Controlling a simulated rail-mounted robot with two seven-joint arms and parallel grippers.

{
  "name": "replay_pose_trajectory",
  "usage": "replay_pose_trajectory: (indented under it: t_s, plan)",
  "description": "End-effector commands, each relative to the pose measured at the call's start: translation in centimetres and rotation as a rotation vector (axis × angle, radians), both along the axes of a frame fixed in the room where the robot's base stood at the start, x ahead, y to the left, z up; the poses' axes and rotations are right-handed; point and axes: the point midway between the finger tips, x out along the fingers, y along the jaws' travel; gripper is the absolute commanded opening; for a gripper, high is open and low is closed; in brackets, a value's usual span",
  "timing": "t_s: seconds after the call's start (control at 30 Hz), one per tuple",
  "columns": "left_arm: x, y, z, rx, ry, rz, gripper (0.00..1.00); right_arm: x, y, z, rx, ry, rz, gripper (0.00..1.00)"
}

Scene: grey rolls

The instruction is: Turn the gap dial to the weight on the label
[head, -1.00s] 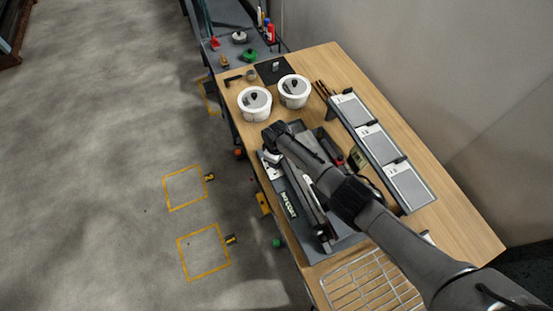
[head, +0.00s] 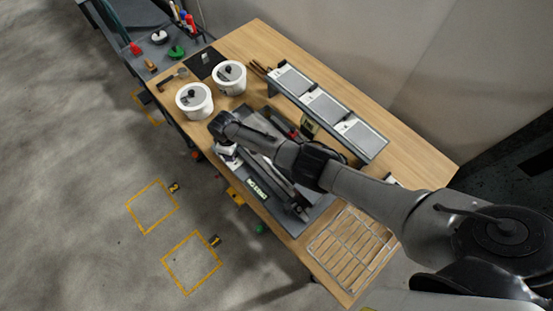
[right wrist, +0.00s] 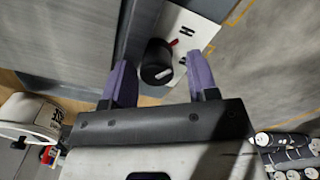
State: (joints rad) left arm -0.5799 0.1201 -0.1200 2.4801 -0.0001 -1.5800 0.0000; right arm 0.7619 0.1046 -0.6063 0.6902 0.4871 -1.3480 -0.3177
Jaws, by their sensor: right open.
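The dial (right wrist: 158,62) is a black round knob with a red pointer mark, beside a white plate (right wrist: 188,32) with dark marks. My right gripper (right wrist: 160,72) is open, with one purple finger on each side of the knob; I cannot tell whether they touch it. In the head view my right arm reaches across the grey machine (head: 262,192) to its far left end, and my wrist hides most of the gripper and dial there. A white tub with a dark-print label (right wrist: 52,116) shows at left in the right wrist view; its value is unreadable. My left gripper is not in view.
Two white lidded tubs (head: 194,103) (head: 229,80) stand beyond my wrist on the wooden table (head: 405,150). A rack with several grey panels (head: 325,106) runs along the wall side. A wire grid (head: 350,247) lies at the near end. Yellow squares (head: 152,207) mark the floor.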

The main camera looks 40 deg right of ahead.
Motion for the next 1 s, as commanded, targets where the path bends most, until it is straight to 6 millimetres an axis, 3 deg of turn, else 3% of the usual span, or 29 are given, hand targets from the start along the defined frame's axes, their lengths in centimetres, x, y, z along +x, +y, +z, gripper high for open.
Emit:
replay_pose_trajectory:
  t_s: [0.83, 1.0]
  plan:
    - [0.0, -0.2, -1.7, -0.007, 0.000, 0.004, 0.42, 0.0, -0.2, -0.2, -0.004, 0.001, -0.956, 0.58]
    - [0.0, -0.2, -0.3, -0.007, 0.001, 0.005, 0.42, 0.1, -0.1, 3.7, 0.000, -0.001, -0.964, 0.58]
